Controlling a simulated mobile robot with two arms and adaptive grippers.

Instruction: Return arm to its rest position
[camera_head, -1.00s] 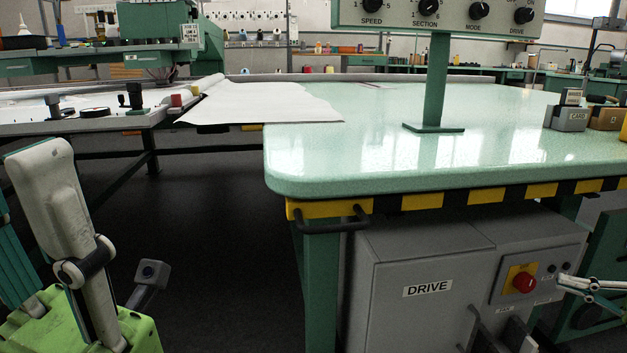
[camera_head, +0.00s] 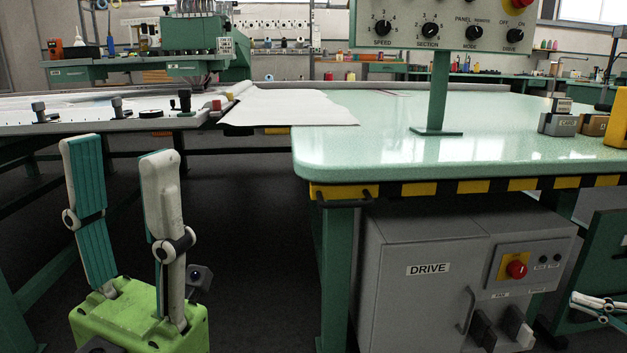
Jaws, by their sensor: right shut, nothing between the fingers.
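My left gripper (camera_head: 121,148) is at the lower left, with its green body at the bottom. Its two fingers point up, with a wide empty gap between them; it is open. It is in front of the dark floor, left of the green table and apart from it. My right gripper (camera_head: 601,304) is partly in view at the lower right edge. Its fingers lie together, pointing left, with nothing seen between them. The rest of that arm is out of view.
The speckled green table (camera_head: 400,150) has a striped front edge. A grey DRIVE cabinet (camera_head: 425,300) with a red button (camera_head: 516,269) stands beneath it. A control panel (camera_head: 445,30) rises from the table. A white sheet (camera_head: 290,108) lies at its left. Open floor (camera_head: 260,240) lies between.

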